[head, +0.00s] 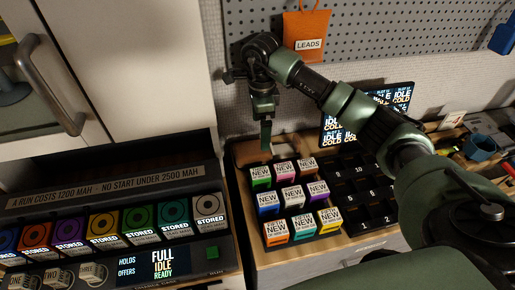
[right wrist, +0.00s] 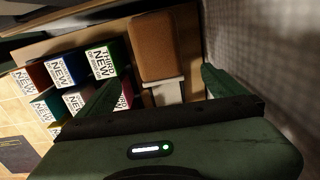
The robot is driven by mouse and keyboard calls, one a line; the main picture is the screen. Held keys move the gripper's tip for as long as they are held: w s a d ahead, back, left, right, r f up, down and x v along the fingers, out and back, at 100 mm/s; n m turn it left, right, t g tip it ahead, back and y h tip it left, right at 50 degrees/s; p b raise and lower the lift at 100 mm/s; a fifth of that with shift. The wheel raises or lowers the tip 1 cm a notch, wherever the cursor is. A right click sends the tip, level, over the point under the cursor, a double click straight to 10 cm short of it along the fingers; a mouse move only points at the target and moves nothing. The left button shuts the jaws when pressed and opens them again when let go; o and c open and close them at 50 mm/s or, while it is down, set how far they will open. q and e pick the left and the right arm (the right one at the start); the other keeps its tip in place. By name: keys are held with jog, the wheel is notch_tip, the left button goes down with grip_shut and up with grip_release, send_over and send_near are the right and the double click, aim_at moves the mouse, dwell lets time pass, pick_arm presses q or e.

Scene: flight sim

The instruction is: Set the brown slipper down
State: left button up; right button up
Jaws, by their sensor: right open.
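The brown slipper (right wrist: 165,45), a rounded brown block, lies on the wooden bench top beside the boxes marked NEW (right wrist: 103,62). A pale grey piece (right wrist: 167,93) shows at its near end in the right wrist view. In the head view the slipper (head: 246,152) is at the back left of the bench, partly hidden by my right gripper (head: 266,136). My right gripper (right wrist: 160,88) is open, with its fingers apart on either side of the slipper's near end. I cannot tell whether they touch it. My left gripper is not in view.
A pegboard (head: 375,30) with an orange LEADS pouch (head: 307,27) rises behind. A station of coloured cells (head: 110,225) stands left.

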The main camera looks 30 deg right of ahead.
jog(key=shift+f+n, duration=0.3)
jog(key=shift+f, duration=0.05)
notch_tip(320, 180, down, 7)
jog(key=shift+p, duration=1.1)
jog(key=c, duration=1.7)
jog(key=shift+s+r+b, duration=0.15)
jog(key=shift+r+b, duration=0.1)
jog(key=shift+b, duration=0.3)
notch_tip(320, 180, up, 11)
jog(key=b, duration=0.3)
jog(key=s+a+b, duration=0.2)
jog(key=s, duration=0.7)
jog(key=s+a+b, duration=0.2)
jog(key=s+a, duration=0.1)
jog(key=s, duration=0.7)
jog(key=shift+b, duration=0.35)
